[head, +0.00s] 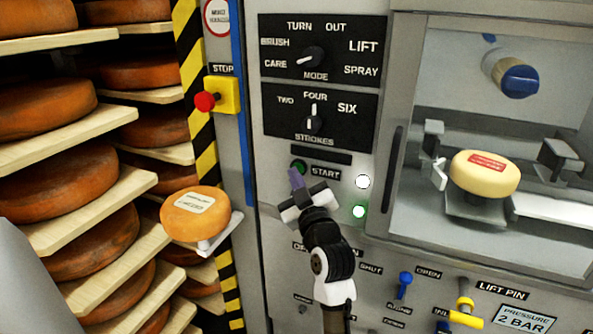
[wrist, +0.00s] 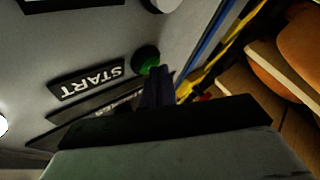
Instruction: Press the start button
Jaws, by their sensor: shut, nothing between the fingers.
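The start button (head: 299,166) is a small green button on the grey panel, left of the START label (head: 326,172). In the wrist view the green button (wrist: 146,60) sits beside the START label (wrist: 91,82), just beyond my fingertips. My gripper (head: 296,180) is shut and empty, its fingertips just below the button in the head view. In the wrist view my gripper (wrist: 158,78) has its tips close to the button's edge; I cannot tell whether they touch it. The lower edge of the button is partly hidden by the fingers.
Above are the mode knob (head: 313,57) and the strokes knob (head: 314,123). A red stop button (head: 205,101) is at the left. Shelves of orange cheese wheels (head: 62,182) stand further left. A pale cheese wheel (head: 485,174) sits in the bay at right.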

